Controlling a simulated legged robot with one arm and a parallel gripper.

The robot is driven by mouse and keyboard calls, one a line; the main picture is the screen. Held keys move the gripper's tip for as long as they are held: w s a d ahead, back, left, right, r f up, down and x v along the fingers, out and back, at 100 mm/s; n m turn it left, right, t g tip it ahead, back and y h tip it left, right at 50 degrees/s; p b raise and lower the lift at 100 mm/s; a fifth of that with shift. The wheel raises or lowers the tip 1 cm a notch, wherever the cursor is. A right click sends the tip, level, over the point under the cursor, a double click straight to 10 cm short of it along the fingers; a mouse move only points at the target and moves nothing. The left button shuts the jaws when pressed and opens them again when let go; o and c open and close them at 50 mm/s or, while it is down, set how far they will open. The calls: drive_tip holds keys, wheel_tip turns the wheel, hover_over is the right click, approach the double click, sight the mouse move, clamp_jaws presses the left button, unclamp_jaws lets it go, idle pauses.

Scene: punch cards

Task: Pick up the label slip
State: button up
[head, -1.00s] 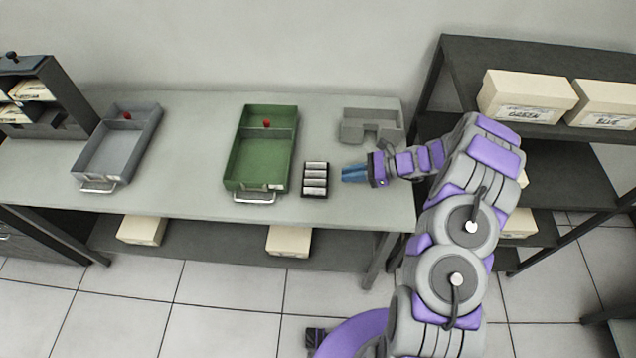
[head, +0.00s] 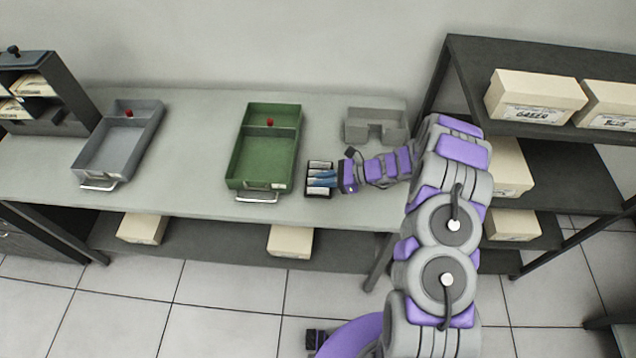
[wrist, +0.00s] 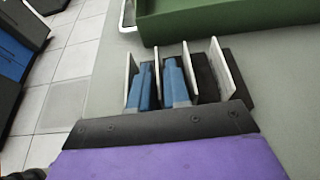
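Several white label slips stand upright in a small dark rack (head: 309,193) on the table, just right of the green tray. My gripper (head: 322,178) reaches into the rack from the right with its blue fingers. In the wrist view, the two fingers (wrist: 160,82) sit on either side of one label slip (wrist: 157,72), the second from the left. The fingers are apart with this slip between them; a firm grip does not show. Other slips stand at the far left (wrist: 129,80) and to the right (wrist: 189,68). Their lower parts are hidden by my gripper.
The green tray (head: 235,178) stands close to the left of the rack. A grey tray (head: 92,164) is further left. A grey notched block (head: 360,122) lies behind my wrist. A dark shelf with cream boxes (head: 535,95) stands at the right.

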drive_tip(key=shift+d, duration=0.1)
clamp_jaws()
drive_tip(key=shift+d, duration=0.1)
drive_tip(key=shift+r, duration=0.15)
